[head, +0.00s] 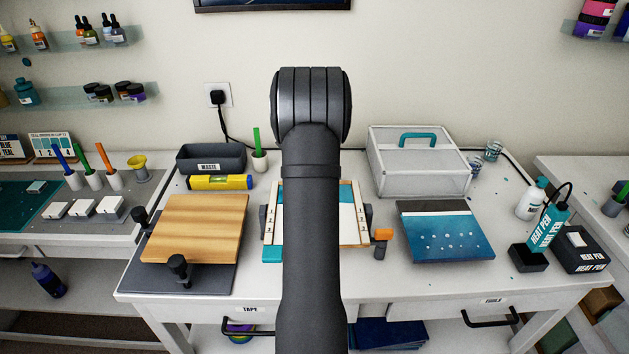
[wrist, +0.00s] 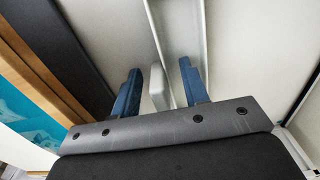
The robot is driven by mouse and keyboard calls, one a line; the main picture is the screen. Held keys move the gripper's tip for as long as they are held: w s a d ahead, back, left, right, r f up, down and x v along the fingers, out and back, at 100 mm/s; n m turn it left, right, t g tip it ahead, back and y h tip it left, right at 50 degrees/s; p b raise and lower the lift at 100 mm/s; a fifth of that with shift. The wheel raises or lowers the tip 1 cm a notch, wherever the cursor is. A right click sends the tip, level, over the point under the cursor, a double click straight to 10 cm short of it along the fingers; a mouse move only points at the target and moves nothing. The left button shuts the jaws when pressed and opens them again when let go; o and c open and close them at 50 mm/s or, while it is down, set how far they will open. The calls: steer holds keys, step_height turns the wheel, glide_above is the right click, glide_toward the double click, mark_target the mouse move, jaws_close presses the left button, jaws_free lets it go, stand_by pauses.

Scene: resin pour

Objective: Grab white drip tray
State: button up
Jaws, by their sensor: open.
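In the wrist view my gripper (wrist: 160,88) is open, with one blue finger on each side of a pale grip tab. This tab seems to belong to the white drip tray (wrist: 158,92); a long pale rim runs up behind it. I cannot tell whether either finger touches the tab; a narrow gap shows on both sides. In the head view my arm hides the gripper, and I cannot make out the tray there.
A wood-framed panel (head: 348,215) with teal and white lies behind my arm. A wooden board (head: 195,228) stands to the left, a blue panel (head: 445,235) and white box (head: 418,165) to the right. An orange-topped tool (head: 383,235) stands close right of the frame.

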jaws_close()
